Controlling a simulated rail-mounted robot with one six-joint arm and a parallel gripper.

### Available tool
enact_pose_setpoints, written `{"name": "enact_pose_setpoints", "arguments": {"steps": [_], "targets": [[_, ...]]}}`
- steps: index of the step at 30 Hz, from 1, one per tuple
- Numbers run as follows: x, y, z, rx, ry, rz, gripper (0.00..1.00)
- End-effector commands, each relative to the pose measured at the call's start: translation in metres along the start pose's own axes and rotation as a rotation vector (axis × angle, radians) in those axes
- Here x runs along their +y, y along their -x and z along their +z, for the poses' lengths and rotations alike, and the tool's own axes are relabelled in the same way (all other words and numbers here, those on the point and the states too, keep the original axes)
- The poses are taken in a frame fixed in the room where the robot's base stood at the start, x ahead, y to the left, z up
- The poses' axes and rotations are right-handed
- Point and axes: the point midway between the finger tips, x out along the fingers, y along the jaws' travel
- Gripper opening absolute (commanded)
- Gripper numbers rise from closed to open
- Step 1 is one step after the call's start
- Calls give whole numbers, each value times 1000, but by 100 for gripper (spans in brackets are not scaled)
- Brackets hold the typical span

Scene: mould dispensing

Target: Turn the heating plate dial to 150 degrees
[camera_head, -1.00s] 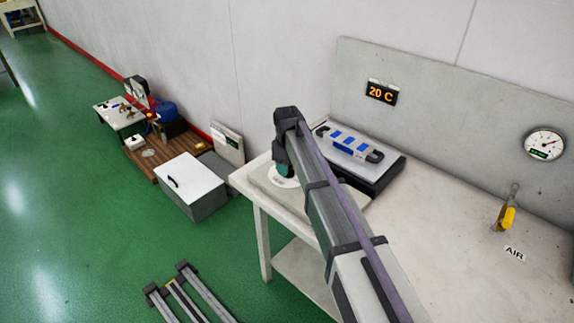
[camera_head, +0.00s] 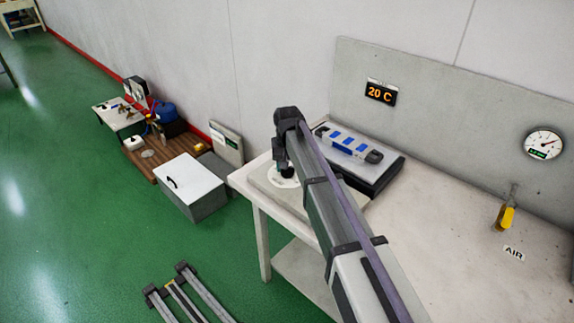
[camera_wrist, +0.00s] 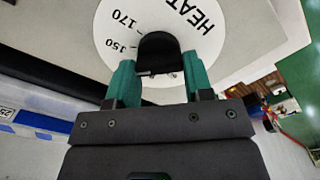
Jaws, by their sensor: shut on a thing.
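The heating plate dial is a white disc (camera_wrist: 118,30) with black markings; "150", "170" and part of "HEAT" can be read in the wrist view. A black rounded knob (camera_wrist: 158,45) stands at its centre. My gripper (camera_wrist: 158,62) has its two green fingers on either side of the knob, shut on it. I cannot tell which number the knob points to. In the head view, my gripper (camera_head: 287,170) is over the white disc (camera_head: 277,182) on the plate at the bench's left end, with the knob mostly hidden.
A display (camera_head: 381,92) on the back panel reads 20 C. A dark-based box (camera_head: 385,172) with a blue-marked handled piece (camera_head: 350,148) stands just behind and right of my gripper. A gauge (camera_head: 543,145) and a yellow-handled air valve (camera_head: 505,215) are right. The bench's right is largely clear.

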Motion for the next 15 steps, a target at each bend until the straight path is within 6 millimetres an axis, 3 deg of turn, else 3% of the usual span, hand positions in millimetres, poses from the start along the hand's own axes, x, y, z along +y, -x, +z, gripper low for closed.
{"name": "enact_pose_setpoints", "arguments": {"steps": [15], "targets": [[1,0,1,-1,-286,0,23]]}}
